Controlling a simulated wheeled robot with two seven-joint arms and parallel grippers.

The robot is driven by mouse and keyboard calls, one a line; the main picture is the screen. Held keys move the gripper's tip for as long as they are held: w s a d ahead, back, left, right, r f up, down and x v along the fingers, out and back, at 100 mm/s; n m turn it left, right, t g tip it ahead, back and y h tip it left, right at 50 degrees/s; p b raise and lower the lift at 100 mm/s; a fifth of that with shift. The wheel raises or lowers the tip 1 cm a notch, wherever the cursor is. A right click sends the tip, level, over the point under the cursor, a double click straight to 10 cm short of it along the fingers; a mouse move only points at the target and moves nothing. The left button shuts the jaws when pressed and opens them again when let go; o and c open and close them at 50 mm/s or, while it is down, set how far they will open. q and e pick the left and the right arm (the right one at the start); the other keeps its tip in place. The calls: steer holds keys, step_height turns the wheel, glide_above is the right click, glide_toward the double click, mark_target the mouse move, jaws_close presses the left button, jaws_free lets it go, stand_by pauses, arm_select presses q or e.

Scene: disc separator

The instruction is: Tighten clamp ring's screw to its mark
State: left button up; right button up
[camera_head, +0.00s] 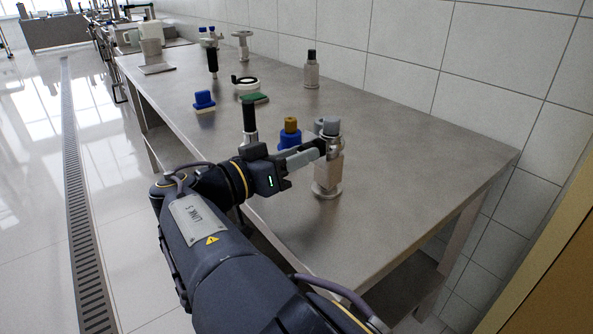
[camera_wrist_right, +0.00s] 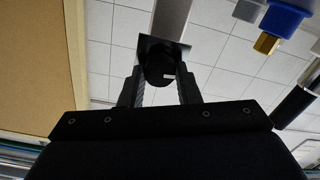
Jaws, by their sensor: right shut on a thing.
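A steel post fitting (camera_head: 328,180) stands upright near the table's front edge, with a round base and a grey cap (camera_head: 331,126). The clamp ring is around its upper part, largely hidden by my fingers. My right gripper (camera_head: 322,149) reaches it from the left at clamp height. In the right wrist view, my right gripper (camera_wrist_right: 161,76) is shut on the screw's round black knob (camera_wrist_right: 157,67), which bears a small white mark. The reference mark and the screw's shaft cannot be made out. My left gripper is not in view.
A blue fitting with a brass top (camera_head: 290,131) stands close behind my right fingers. A black-handled piece (camera_head: 249,116) stands left of it. The table's right side (camera_head: 430,150) is clear.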

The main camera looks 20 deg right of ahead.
steer(key=shift+m+b, duration=0.6)
steer(key=o, duration=1)
steer(key=shift+a, duration=0.1)
steer(key=p+v, duration=0.1)
steer(key=v, duration=0.6)
steer(key=shift+s+a, duration=0.15)
steer(key=shift+a, duration=0.15)
